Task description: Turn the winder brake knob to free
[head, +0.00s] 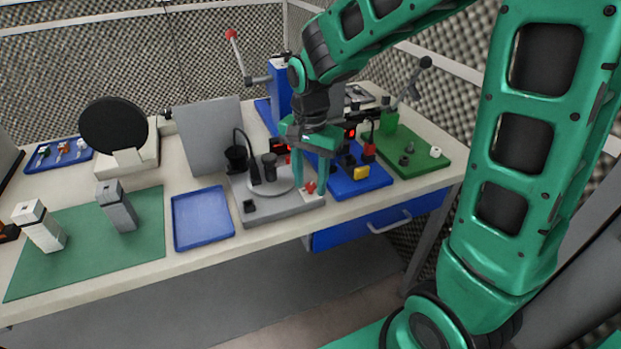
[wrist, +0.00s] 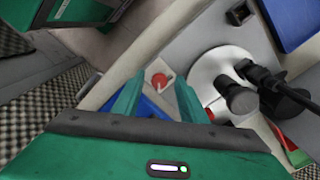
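The winder is a grey base (head: 275,210) near the table's front edge, with a pale disc (head: 262,188) and dark upright posts. A small red knob (head: 310,187) sits on a light plate at its front right corner. In the wrist view the red knob (wrist: 159,80) is round, with a pale pointer mark. My gripper (head: 311,189) points down over this corner. In the wrist view its fingers (wrist: 157,90) are apart, with the knob just beyond and between their tips. Nothing is held. I cannot tell whether the fingers touch the knob.
A blue base (head: 360,182) with a yellow block stands close on the right, and a green base (head: 425,160) beyond it. A blue tray (head: 203,218) lies left of the winder. A grey upright panel (head: 208,130) stands behind. The table edge is close in front.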

